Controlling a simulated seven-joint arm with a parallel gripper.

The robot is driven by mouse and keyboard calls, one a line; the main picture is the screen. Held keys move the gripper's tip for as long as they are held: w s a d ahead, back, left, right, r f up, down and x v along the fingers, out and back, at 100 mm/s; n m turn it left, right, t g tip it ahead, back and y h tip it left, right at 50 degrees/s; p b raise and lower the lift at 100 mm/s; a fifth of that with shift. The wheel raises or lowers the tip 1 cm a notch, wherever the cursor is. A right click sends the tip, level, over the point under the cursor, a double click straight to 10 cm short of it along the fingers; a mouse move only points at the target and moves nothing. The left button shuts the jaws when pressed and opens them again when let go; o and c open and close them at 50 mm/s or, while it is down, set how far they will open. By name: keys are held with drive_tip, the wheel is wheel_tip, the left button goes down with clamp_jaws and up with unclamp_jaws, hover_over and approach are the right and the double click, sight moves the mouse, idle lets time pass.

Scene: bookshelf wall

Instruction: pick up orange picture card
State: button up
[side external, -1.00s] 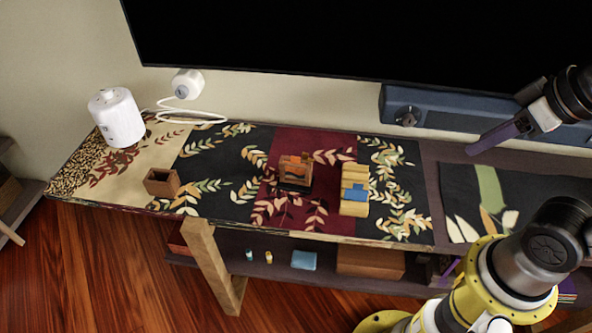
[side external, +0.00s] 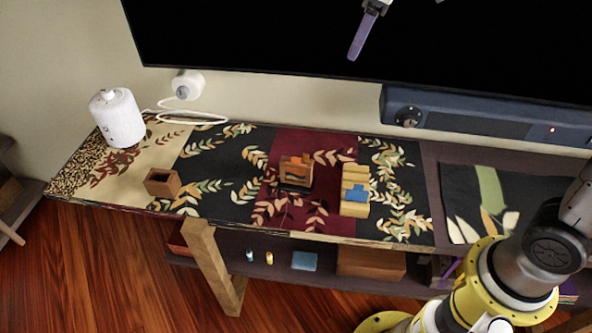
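A small orange card (side external: 297,160) shows at the top of a brown wooden holder (side external: 305,171) on the dark red part of the table runner. It is too small to make out any picture on it. My gripper (side external: 364,34) is at the top edge of the view, in front of the black screen, well above the holder and up to its right. One purple finger shows, pointing down and slightly left. The rest of the gripper is cut off by the frame, so its opening is hidden. Nothing is seen held at the visible finger.
A light wooden rack with a blue piece (side external: 356,196) stands right of the holder. An open brown box (side external: 162,182) is to the left, and a white canister (side external: 117,118) is farther left. A dark speaker bar (side external: 470,122) runs along the back. Bare runner surrounds the holder.

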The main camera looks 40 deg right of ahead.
drive_tip(key=w+a+f+n+g, duration=0.15)
drive_tip(key=w+a+f, duration=0.25)
drive_tip(key=w+f, duration=0.7)
drive_tip(key=f, duration=0.5)
drive_tip(key=a+f+g, duration=0.1)
drive_tip(key=f, duration=0.4)
drive_tip(key=a+f+g, duration=0.1)
drive_tip(key=f, duration=0.5)
drive_tip(key=shift+s+a+f, duration=0.1)
drive_tip(key=shift+s, duration=0.15)
drive_tip(key=shift+s+f, duration=0.1)
drive_tip(key=shift+f, duration=3.15)
drive_tip(key=shift+c, duration=0.3)
clamp_jaws()
